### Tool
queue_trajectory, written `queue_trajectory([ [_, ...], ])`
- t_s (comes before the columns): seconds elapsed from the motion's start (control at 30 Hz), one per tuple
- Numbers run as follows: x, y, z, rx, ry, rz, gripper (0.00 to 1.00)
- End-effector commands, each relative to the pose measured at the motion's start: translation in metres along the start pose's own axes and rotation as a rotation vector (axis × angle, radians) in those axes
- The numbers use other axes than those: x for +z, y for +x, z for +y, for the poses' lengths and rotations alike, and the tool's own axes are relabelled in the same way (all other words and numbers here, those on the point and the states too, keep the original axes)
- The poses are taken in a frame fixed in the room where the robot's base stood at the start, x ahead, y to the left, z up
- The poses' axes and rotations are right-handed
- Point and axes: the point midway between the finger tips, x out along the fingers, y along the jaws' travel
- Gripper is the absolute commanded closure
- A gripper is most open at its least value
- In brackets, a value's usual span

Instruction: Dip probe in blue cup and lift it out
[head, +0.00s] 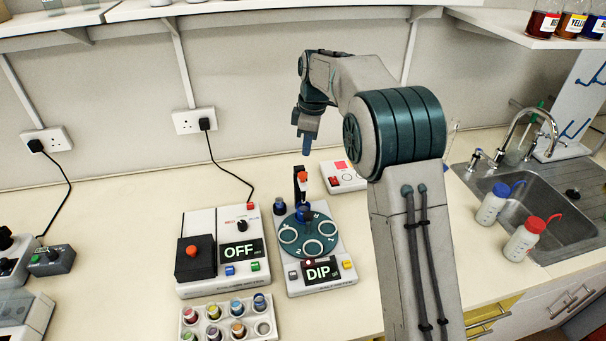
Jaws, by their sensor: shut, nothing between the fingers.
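The dip station (337,272) is a white unit with a DIP display. On it is a round green turntable (288,248) with several white-rimmed round places. A dark upright with an orange-red top (302,176), perhaps the probe's holder, stands at its back. A small blue part (304,212) shows below the upright; I cannot tell whether it is the blue cup or part of the probe mechanism. My gripper (307,147) is shut and empty, pointing down above and behind the upright, apart from it. Details inside the cups are too small to tell.
Left of the station stands a white unit reading OFF (196,226). A rack of coloured vials (232,331) sits in front. A small white box with a red button (343,176) is behind right. Bottles (524,240) stand by the sink (555,205) at right.

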Motion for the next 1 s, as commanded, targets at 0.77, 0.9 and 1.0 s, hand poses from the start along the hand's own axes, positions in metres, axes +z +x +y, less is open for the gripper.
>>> queue_trajectory([
  [0.77,0.003,0.07,0.001,0.0,0.004,0.0,1.0],
  [0.9,0.003,0.069,0.001,0.0,0.005,0.0,1.0],
  [1.0,0.003,0.069,0.001,0.0,0.005,0.0,1.0],
])
